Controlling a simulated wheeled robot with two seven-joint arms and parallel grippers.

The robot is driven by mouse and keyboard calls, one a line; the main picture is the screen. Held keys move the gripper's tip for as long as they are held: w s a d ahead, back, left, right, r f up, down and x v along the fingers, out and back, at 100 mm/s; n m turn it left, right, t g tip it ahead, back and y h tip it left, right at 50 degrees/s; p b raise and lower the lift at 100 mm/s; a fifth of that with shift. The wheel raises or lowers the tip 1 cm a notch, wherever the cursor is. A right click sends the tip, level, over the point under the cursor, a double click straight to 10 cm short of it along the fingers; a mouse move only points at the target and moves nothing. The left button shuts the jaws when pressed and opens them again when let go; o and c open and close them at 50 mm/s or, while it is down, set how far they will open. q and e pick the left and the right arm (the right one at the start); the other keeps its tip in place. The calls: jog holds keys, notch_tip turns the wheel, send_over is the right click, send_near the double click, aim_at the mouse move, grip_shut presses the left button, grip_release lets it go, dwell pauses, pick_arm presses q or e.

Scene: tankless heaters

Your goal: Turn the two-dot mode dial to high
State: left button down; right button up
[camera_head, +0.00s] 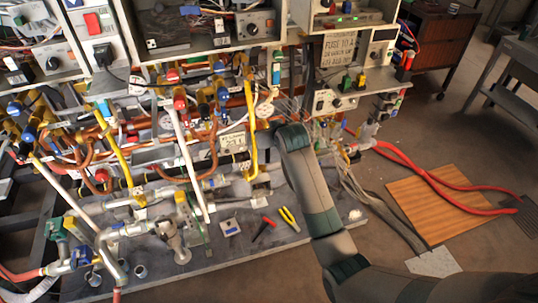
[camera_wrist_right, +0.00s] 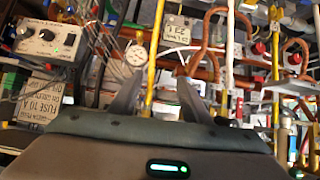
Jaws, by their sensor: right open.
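Several round mode dials show on the heater units: one dark dial (camera_head: 53,63) on the left unit, one (camera_head: 252,29) on the middle unit, and one (camera_head: 337,102) on the right control panel. The dot marks are too small to read, so I cannot tell which dial is the two-dot one. In the right wrist view a dark dial (camera_wrist_right: 47,35) sits on a pale panel at the top left. My right gripper (camera_wrist_right: 160,82) is open, with a yellow pipe behind the gap between its fingers. No dial lies between the fingers. My left gripper is out of view.
Copper, yellow and white pipes (camera_head: 180,140) with valves crowd the space below the units. Loose wires hang near my right gripper. Red-handled pliers (camera_head: 264,229) and yellow-handled pliers (camera_head: 290,218) lie on the grey base. A wooden board (camera_head: 430,215) and red hoses lie at right.

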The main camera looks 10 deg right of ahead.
notch_tip(320, 180, down, 8)
jog(key=s+b, duration=0.1)
jog(key=shift+s+f+g, duration=0.15)
jog(key=shift+s+g, duration=0.15)
jog(key=shift+s, duration=0.05)
dwell(0.4)
jog(key=s+d+f+g+b, duration=0.1)
jog(key=s+f+g+b, duration=0.1)
jog(key=s+f, duration=0.9)
jog(key=s+d+f+g+b, duration=0.1)
jog(key=s+f, duration=0.5)
jog(key=f, duration=1.1)
jog(key=s+d+f+g+b, duration=0.1)
jog(key=s+f+g+b, duration=0.1)
jog(key=s+f, duration=0.85)
jog(key=s+d+f+g+b, duration=0.1)
jog(key=s+f, duration=0.6)
jog(key=s, duration=0.6)
jog(key=s+d+f+g+b, duration=0.1)
jog(key=s+d+f, duration=0.1)
jog(key=s+f, duration=0.6)
jog(key=s+d+f+n+g+b, duration=0.1)
jog(key=s+f, duration=0.7)
jog(key=s, duration=1.1)
jog(key=shift+s+d+g+h+b, duration=0.15)
jog(key=shift+d+g+h+b, duration=0.2)
jog(key=shift+g, duration=0.25)
